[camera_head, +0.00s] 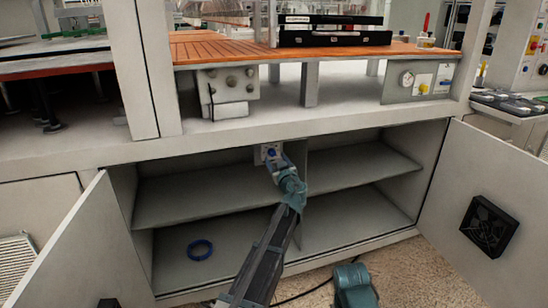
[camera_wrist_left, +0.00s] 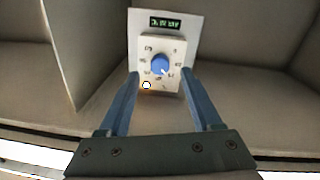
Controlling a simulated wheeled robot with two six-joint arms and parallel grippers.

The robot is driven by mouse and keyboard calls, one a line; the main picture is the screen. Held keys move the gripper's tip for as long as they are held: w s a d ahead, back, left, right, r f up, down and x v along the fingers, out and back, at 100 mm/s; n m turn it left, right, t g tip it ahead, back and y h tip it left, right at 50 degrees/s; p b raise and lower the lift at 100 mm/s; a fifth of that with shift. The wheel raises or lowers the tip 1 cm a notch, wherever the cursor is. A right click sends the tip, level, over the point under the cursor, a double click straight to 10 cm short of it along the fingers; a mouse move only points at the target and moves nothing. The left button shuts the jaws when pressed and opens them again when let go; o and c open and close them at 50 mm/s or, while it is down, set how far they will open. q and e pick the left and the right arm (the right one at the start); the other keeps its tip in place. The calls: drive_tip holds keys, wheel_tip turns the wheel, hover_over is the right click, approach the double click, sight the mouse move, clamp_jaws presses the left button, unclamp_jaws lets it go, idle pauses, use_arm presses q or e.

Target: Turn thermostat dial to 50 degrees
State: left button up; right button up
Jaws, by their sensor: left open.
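Printed numbers around the dial are too small to read. A green display (camera_wrist_left: 166,23) above it appears upside down and is unreadable. My left gripper (camera_wrist_left: 160,75) is open, with its blue fingers on either side of the dial; contact cannot be told. In the head view, the left gripper (camera_head: 273,158) partly covers the thermostat.
The cabinet shelf (camera_head: 200,196) runs behind and beside my left arm. Two open doors (camera_head: 85,255) and (camera_head: 480,200) flank the opening. A blue ring (camera_head: 200,250) lies on the cabinet floor.

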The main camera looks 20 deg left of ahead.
sight(273, 154)
use_arm(q)
drive_tip(key=shift+x, duration=1.65)
drive_tip(key=shift+c, duration=0.3)
clamp_jaws()
